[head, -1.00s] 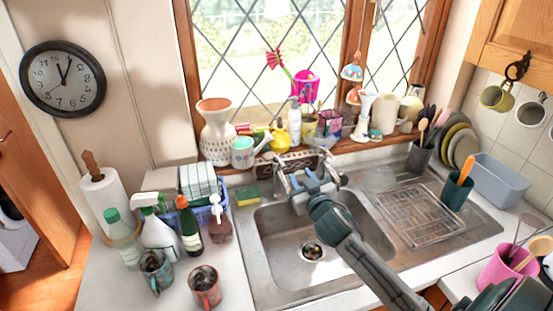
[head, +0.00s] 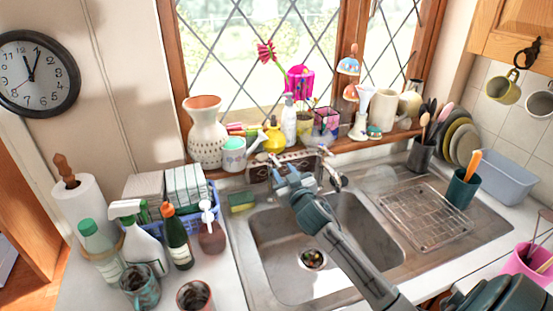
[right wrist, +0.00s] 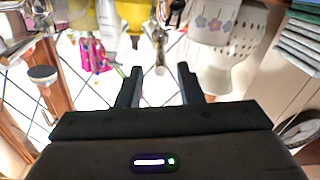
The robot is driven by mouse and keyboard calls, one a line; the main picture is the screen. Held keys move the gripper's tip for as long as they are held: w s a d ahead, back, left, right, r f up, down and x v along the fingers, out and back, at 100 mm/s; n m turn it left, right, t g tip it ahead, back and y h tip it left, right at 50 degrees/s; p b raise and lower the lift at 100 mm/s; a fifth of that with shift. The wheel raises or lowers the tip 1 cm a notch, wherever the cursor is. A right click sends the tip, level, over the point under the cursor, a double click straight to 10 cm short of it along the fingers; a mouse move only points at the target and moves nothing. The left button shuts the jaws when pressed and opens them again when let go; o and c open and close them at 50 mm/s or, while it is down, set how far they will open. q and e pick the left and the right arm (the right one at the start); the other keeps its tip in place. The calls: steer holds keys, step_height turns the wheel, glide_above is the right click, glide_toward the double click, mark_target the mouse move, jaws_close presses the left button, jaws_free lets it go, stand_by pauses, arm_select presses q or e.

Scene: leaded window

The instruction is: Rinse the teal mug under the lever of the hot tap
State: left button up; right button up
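The teal mug (head: 140,287) stands on the counter at the lower left in the head view, left of the sink, with a dark, dirty-looking inside. The taps stand at the back of the sink; the right tap (head: 334,178) is clear, while the left one is mostly behind my right gripper (head: 280,177). In the right wrist view, which is upside down, the fingers (right wrist: 159,84) are apart with nothing held. A chrome tap part (right wrist: 160,48) shows beyond and between them. Which tap is hot I cannot tell. My left gripper is out of view.
A red mug (head: 195,296) stands next to the teal one. Bottles, including a green one (head: 176,238), and a blue basket (head: 183,206) crowd the left counter. The sink basin (head: 285,262) is empty; a wire rack (head: 425,215) lies on the drainer. A vase (head: 206,130) stands on the sill.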

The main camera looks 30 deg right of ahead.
mark_target(273, 156)
steer(key=p+x, duration=0.2)
steer(key=x, duration=0.4)
steer(key=shift+w+f, duration=0.1)
steer(key=shift+w, duration=0.15)
jaws_close()
